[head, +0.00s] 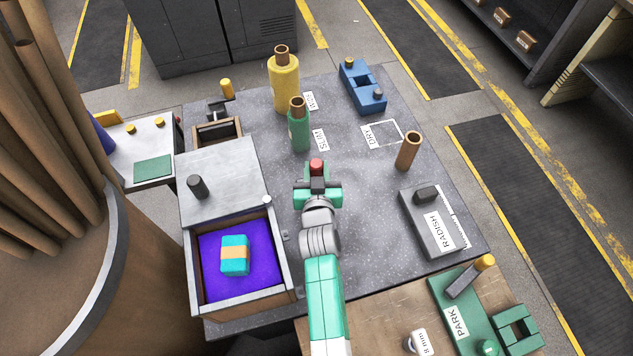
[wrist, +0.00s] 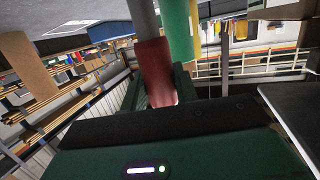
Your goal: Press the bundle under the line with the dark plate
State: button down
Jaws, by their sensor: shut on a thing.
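The bundle (head: 235,255), teal with a pale orange band, lies on the purple floor of an open-topped wooden box (head: 293,268) at front left. I cannot make out a line on the box. A flat grey plate with a black knob (head: 222,178) sits just behind the bundle. A darker grey block (head: 425,226) labelled RADISH, with a dark knob, lies on the right; I cannot tell which is the dark plate. My gripper (head: 317,181), right of the box, is shut on a red cylinder (head: 316,165), which also shows in the wrist view (wrist: 154,72).
A yellow roll (head: 284,84) and a green roll (head: 299,132) stand upright behind my gripper. A blue fixture (head: 362,87), an outlined DRY area (head: 388,133) and a brown post (head: 408,151) are at right. A green PARK fixture (head: 462,310) is front right. The table's middle right is clear.

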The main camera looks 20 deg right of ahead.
jog(key=shift+r, duration=0.15)
jog(key=shift+r+p, duration=3.75)
jog(key=shift+r, duration=0.65)
